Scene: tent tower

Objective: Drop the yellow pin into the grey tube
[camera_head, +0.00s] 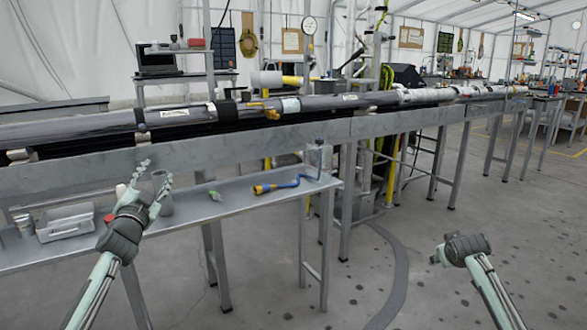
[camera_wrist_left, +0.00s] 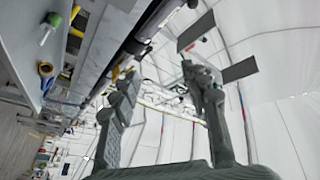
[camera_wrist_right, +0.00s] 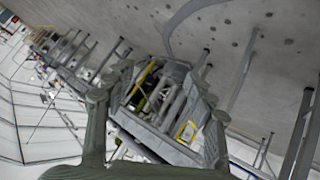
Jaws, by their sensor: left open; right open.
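On the metal shelf (camera_head: 225,192), a yellow-ended piece (camera_head: 263,188) lies with a blue strap or handle; it also shows in the left wrist view (camera_wrist_left: 46,69). I cannot tell for sure whether this is the yellow pin. A grey tube-like cylinder (camera_head: 166,197) stands upright on the shelf, left of the yellow piece. My left gripper (camera_head: 154,174) is open and empty, its fingers close to the grey cylinder and partly overlapping it in the picture; touching cannot be told. My right gripper (camera_head: 440,256) is open and empty over the floor, far right of the shelf.
A clear container (camera_head: 319,157) stands at the shelf's right end. A grey case (camera_head: 66,222) and cups (camera_head: 23,222) stand at the left. A metal beam (camera_head: 240,140) with a long dark pipe runs behind.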

